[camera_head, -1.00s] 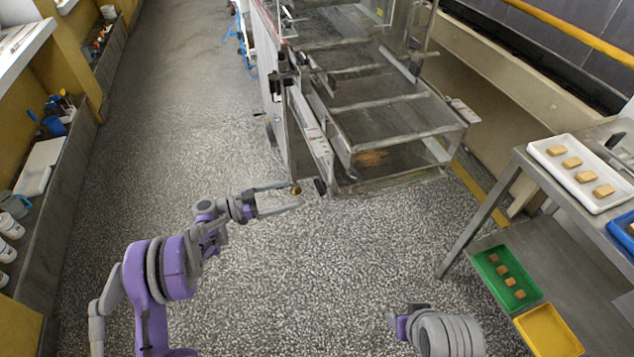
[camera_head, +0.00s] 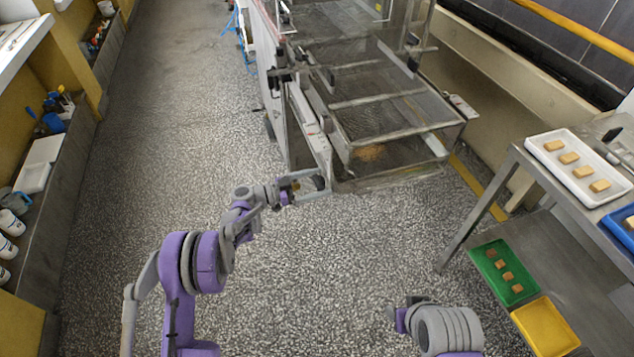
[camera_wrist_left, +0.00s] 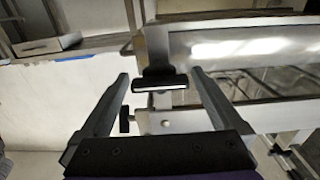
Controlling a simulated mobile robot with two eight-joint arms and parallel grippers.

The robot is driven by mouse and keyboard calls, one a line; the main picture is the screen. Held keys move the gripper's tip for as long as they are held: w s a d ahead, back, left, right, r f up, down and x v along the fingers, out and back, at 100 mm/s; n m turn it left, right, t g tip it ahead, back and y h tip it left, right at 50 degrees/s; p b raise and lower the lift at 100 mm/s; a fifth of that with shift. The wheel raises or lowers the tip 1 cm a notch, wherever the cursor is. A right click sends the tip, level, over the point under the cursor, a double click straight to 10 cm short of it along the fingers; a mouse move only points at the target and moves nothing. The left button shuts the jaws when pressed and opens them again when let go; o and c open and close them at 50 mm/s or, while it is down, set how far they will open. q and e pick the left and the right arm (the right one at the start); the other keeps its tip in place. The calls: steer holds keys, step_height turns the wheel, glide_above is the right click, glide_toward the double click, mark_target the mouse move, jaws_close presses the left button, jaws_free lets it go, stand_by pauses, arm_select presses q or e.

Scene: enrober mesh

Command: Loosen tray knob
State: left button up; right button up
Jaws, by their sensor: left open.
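A black knob (camera_wrist_left: 160,82) with a wide head sits on the front metal frame of the machine. In the left wrist view it lies between the two fingers of my left gripper (camera_wrist_left: 160,76), with a gap on each side. In the head view my left gripper (camera_head: 308,185) is at the lower front corner of the machine, its fingers on either side of a dark knob (camera_head: 319,183). The left gripper is open, and I see no contact with the knob.
The machine's wire mesh tray (camera_head: 385,125) extends back from the corner. A smaller dark knob (camera_wrist_left: 125,122) is near the left finger. At right a steel table (camera_head: 530,185) holds a white tray (camera_head: 552,150), with a green tray (camera_head: 515,292) lower down. The floor around my arm is clear.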

arm_select(q)
steer(key=c, duration=1.2)
steer(key=n+b, duration=0.2)
steer(key=n, duration=0.1)
steer(key=shift+f+n+b, duration=0.1)
steer(key=shift+n+b, duration=0.2)
steer(key=n+b, duration=0.2)
steer(key=n, duration=0.3)
steer(key=shift+b, duration=0.4)
steer(key=n+b, duration=0.2)
steer(key=n, duration=0.3)
steer(key=n+b, duration=0.1)
steer(key=n, duration=0.3)
steer(key=shift+n, duration=0.3)
